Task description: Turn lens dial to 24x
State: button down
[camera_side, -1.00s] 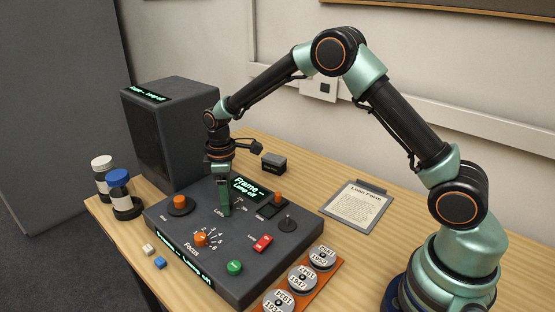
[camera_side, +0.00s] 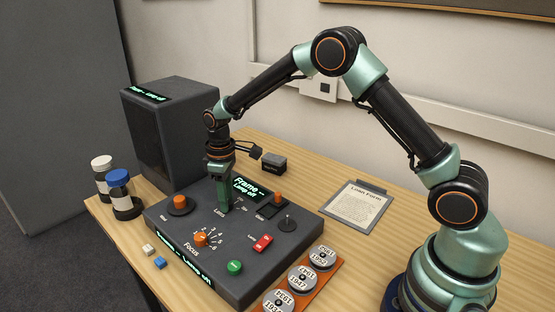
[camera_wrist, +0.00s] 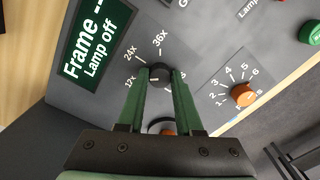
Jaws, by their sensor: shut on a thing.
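The lens dial (camera_wrist: 160,73) is a small black knob on the dark console (camera_side: 185,225). Labels 12x, 24x and 36x are printed around its far side in the wrist view. My gripper (camera_wrist: 159,78) is shut on the dial, one green finger on each side. In the side view my gripper (camera_side: 223,208) points straight down at the console, and its fingers hide the dial. I cannot tell for sure which label the dial's mark points at. The console screen (camera_wrist: 95,42) reads "Frame --" and "Lamp off".
An orange focus knob (camera_side: 200,239), a red lamp switch (camera_side: 263,243), a green button (camera_side: 235,267) and another orange knob (camera_side: 180,204) stand close around my gripper. Reels (camera_side: 302,278) lie in front, bottles (camera_side: 121,195) at left, and a loan form (camera_side: 353,207) at right.

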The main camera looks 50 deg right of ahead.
jog(key=m, duration=0.4)
jog(key=shift+m, duration=1.8)
jog(key=c, duration=0.6)
grip_release()
notch_tip(320, 180, up, 12)
jog(key=shift+r, duration=0.1)
